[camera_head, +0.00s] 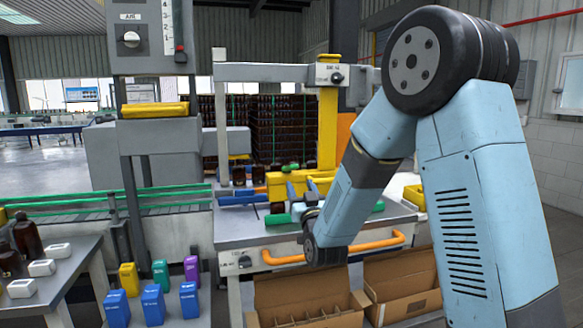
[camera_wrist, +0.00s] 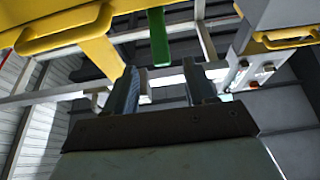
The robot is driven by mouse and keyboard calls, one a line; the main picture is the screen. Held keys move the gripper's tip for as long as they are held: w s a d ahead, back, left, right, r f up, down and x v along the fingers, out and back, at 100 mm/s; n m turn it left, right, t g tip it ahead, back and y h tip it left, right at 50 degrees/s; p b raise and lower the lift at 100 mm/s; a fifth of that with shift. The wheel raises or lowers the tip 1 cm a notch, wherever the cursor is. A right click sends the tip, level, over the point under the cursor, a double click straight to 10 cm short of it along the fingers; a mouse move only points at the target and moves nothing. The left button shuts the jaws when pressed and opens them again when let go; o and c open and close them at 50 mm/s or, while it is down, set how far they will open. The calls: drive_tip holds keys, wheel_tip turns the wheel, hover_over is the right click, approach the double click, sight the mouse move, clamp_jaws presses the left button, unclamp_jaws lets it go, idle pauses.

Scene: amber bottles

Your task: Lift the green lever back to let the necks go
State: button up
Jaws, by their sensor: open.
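The green lever (camera_wrist: 158,38) shows in the wrist view as a flat green bar, just beyond and between my fingertips, apart from both. My gripper (camera_wrist: 162,78) is open, with nothing between its fingers. In the head view my gripper (camera_head: 308,205) is over the bench, mostly hidden by my wrist. Green parts show there on both sides of my arm, at the left (camera_head: 278,219) and right (camera_head: 378,206); I cannot tell which is the lever. Brown bottles (camera_head: 277,207) stand behind, near a yellow block (camera_head: 288,184); their necks are too small to make out.
An orange rail (camera_head: 280,258) runs along the bench front, close to my wrist. Open cardboard boxes (camera_head: 305,297) with dividers stand below. A yellow post (camera_head: 328,130) rises behind. In the wrist view, a yellow beam (camera_wrist: 65,25) lies left of the lever.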

sight(291, 166)
drive_tip(key=x, duration=1.1)
drive_tip(key=shift+w, duration=0.15)
drive_tip(key=shift+f, duration=0.1)
clamp_jaws()
